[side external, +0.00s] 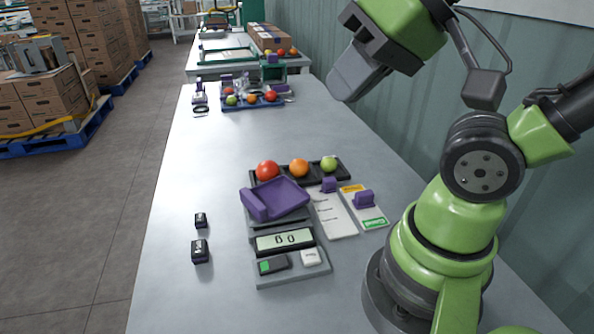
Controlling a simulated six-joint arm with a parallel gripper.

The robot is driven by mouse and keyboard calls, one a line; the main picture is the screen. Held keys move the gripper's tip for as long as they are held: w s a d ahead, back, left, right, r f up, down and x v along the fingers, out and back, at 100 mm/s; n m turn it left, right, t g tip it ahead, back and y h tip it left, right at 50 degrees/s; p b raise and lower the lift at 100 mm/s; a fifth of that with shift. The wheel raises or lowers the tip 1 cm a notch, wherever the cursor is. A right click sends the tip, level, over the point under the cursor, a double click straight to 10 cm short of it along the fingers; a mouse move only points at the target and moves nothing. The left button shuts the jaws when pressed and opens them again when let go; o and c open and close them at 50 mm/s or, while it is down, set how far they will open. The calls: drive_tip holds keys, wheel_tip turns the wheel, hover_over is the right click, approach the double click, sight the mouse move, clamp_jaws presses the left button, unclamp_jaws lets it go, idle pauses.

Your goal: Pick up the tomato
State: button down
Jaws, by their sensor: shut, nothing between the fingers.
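A red tomato (267,171), an orange tomato (299,168) and a green tomato (328,163) sit in a row in a black tray (345,173) in the middle of the table. My gripper (347,82) is up at the top right, well above and behind the tray, apart from all the tomatoes. It is shut and empty. Its fingers point down and to the left.
A scale (292,268) with a purple pan (277,197) stands just in front of the tray. Cards (334,219) with purple clips lie to its right. Two small black blocks (200,251) are at left. Another tray of tomatoes (233,105) is farther back. The table's left side is mostly clear.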

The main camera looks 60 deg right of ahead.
idle(0.4)
drive_tip(key=shift+c, duration=1.5)
unclamp_jaws()
drive_tip(key=n+g+h, duration=0.2)
drive_tip(key=n+g, duration=0.5)
drive_tip(key=n, duration=0.8)
hover_over(301, 160)
drive_tip(key=f, duration=1.9)
drive_tip(key=shift+w+a+f, duration=0.2)
drive_tip(key=shift+a+f, duration=0.1)
drive_tip(key=shift+f, duration=0.1)
wheel_tip(301, 160, down, 4)
drive_tip(key=shift+r, duration=0.15)
drive_tip(key=shift+s+d+f, duration=0.1)
drive_tip(key=shift+d+f, duration=0.05)
drive_tip(key=shift+f, duration=1.45)
drive_tip(key=shift+s+d+f, duration=0.1)
drive_tip(key=shift+f, duration=1.45)
